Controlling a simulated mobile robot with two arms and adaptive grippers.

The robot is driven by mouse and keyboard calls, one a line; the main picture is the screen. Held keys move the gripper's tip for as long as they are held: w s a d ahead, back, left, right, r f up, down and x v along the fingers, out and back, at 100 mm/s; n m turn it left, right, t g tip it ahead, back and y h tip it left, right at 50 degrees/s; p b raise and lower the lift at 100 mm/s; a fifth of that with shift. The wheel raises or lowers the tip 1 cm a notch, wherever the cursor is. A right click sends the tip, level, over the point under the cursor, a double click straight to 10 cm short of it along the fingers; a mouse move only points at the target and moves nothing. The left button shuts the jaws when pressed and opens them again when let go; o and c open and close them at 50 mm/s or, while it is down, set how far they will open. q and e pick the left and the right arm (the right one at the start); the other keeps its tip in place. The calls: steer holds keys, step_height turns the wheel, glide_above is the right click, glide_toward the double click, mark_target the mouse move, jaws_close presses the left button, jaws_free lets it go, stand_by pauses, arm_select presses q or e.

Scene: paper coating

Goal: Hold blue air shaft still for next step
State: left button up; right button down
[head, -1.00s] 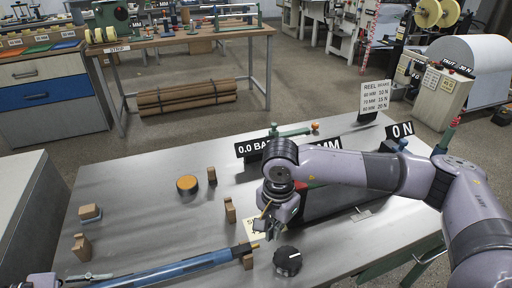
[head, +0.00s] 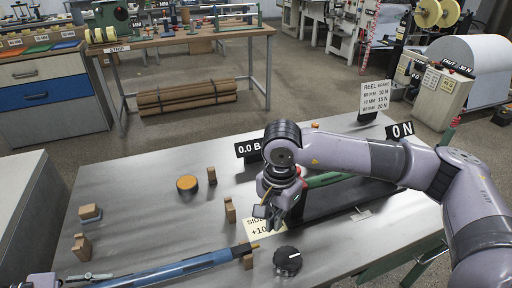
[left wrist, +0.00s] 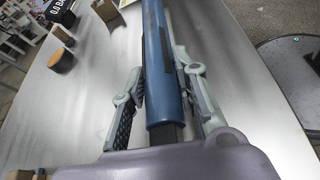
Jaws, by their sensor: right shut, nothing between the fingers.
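The blue air shaft (head: 175,272) lies along the near left of the steel table, its dark and brass end (head: 245,248) at a small brown block. In the left wrist view the shaft (left wrist: 158,60) runs up the middle between the two fingers of my left gripper (left wrist: 162,100), which look closed on its sides. In the head view only part of my left gripper shows at the lower left edge. My right gripper (head: 267,212) is shut and empty above the table, over a paper card (head: 262,232) and clear of the shaft.
A black knob (head: 288,259) stands right of the shaft's end. Brown blocks (head: 230,210) and an orange-topped disc (head: 187,184) stand on the table. A "0 N" sign (head: 400,130) and a reel chart (head: 375,95) are at the back. The middle left of the table is mostly bare.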

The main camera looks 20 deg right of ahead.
arm_select(q)
steer(key=o, duration=0.5)
steer(key=shift+a, duration=0.1)
